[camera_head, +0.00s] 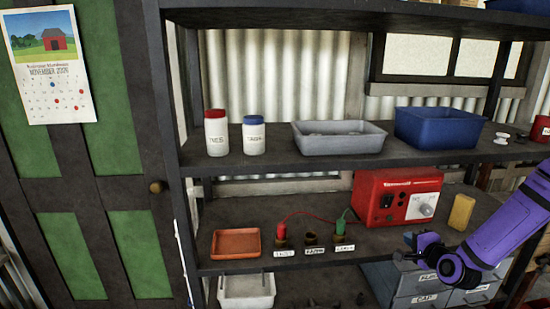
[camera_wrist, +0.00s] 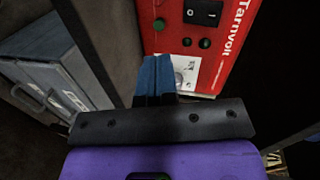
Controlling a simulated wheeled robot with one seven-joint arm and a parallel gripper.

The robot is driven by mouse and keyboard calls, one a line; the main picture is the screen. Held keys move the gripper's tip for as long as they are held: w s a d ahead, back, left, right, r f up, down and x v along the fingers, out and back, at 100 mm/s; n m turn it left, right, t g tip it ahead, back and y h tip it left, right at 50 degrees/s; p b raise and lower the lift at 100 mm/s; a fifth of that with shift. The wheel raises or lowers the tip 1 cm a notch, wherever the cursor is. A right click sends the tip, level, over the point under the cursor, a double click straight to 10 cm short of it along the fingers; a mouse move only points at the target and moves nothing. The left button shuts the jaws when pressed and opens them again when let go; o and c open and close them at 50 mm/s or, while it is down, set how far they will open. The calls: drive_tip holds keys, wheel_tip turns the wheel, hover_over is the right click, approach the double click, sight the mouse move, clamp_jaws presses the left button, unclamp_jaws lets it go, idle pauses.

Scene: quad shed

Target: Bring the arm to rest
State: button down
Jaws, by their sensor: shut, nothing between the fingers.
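My gripper (camera_head: 409,240) is at the lower right in the head view, at the end of my purple arm, in front of the lower shelf's edge. In the wrist view its blue fingers (camera_wrist: 154,76) are pressed together with nothing between them. Beyond them is the red power unit (camera_wrist: 196,42), with a black switch, small sockets and a dial partly hidden by the fingertips. The same red unit (camera_head: 390,196) stands on the lower shelf in the head view. My gripper looks apart from it.
Grey labelled drawers (camera_head: 405,285) stand under the lower shelf (camera_head: 340,253), close to my arm. A yellow block (camera_head: 461,212) sits behind the arm. Red and green leads run to holders left of the unit. An orange tray (camera_head: 236,243) is further left.

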drive_tip(key=s+a+r+n+g+h, duration=0.1)
drive_tip(key=s+a+r+n+g, duration=0.2)
drive_tip(key=r, duration=0.4)
drive_tip(key=s+a+r+n+g+h, duration=0.1)
drive_tip(key=s+a+r+n+g, duration=0.1)
drive_tip(key=s+r+n, duration=0.3)
drive_tip(key=a+r+n+g+h, duration=0.1)
drive_tip(key=a+r+n+g, duration=0.15)
drive_tip(key=r, duration=0.55)
drive_tip(key=s+a+r+n, duration=0.1)
drive_tip(key=s+r, duration=0.3)
drive_tip(key=s, duration=0.4)
drive_tip(key=s+a+r+n+g+y, duration=0.1)
drive_tip(key=s+a+r+n, duration=0.1)
drive_tip(key=s, duration=0.6)
drive_tip(key=s+a+r+n+g, duration=0.1)
drive_tip(key=s+a+r+n, duration=0.1)
drive_tip(key=s+r, duration=0.4)
drive_tip(key=shift+s+a+r+y, duration=0.2)
drive_tip(key=shift+s+a+y, duration=0.1)
drive_tip(key=shift+s+a, duration=0.65)
drive_tip(key=shift+d+g, duration=0.1)
drive_tip(key=shift+g, duration=0.15)
